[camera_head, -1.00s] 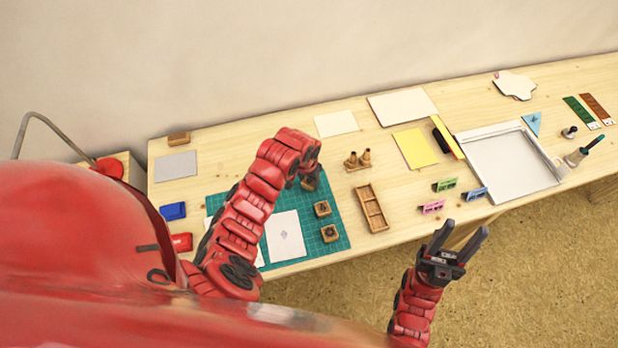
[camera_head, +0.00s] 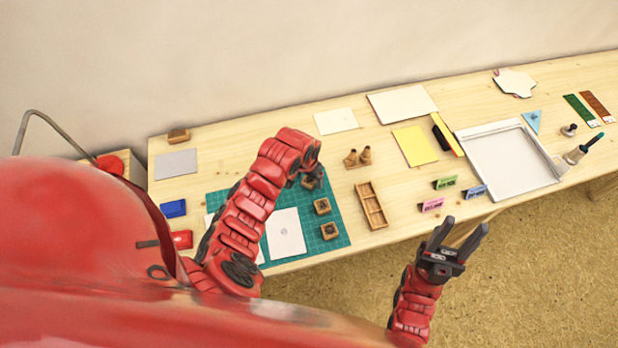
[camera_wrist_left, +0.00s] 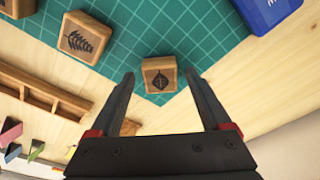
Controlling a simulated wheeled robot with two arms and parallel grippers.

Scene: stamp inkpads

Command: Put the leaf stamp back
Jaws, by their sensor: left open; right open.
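The leaf stamp (camera_wrist_left: 159,79) is a small wooden block with a dark leaf picture, at the corner of the green cutting mat (camera_wrist_left: 150,22). In the left wrist view it lies between the tips of my open left gripper (camera_wrist_left: 160,75), with a gap on both sides. In the head view my left gripper (camera_head: 312,181) is over the mat's far right part and largely hides this stamp. A wooden tray (camera_head: 371,206) with compartments lies right of the mat; it also shows in the left wrist view (camera_wrist_left: 40,92). My right gripper (camera_head: 455,240) is open and empty beyond the table's front edge.
A fern stamp (camera_wrist_left: 84,38) stands near the leaf stamp, and another wooden block (camera_head: 329,232) is at the mat's front. Two handled wooden pieces (camera_head: 357,157) stand behind the tray. A blue pad (camera_head: 173,209) lies left of the mat. Small colored cards (camera_head: 445,182) stand right of the tray.

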